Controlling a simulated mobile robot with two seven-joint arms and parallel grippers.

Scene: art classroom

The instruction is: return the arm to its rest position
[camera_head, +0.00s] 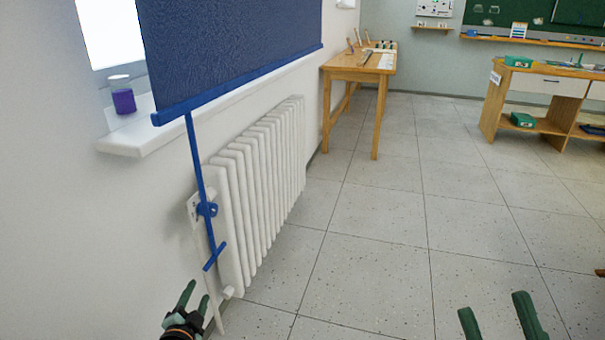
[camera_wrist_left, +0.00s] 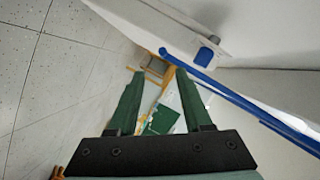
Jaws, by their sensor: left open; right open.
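My left gripper (camera_head: 196,297) is open at the bottom left of the head view, in front of the lower end of the radiator. Its fingers, also seen in the left wrist view (camera_wrist_left: 165,100), are apart with nothing between them. My right gripper (camera_head: 500,322) is open at the bottom right of the head view, over the floor, with only its green fingers showing. A blue pull rod (camera_head: 198,170) with a crossbar at its end hangs from the blue blind (camera_head: 235,45), above and apart from the left gripper. The rod also shows in the left wrist view (camera_wrist_left: 235,98).
A white radiator (camera_head: 255,165) stands along the left wall under a sill (camera_head: 135,138) holding a purple jar (camera_head: 123,98). A wooden table (camera_head: 358,68) stands against the wall beyond, and a desk (camera_head: 545,80) is at the back right. The tiled floor (camera_head: 385,220) in the middle is clear.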

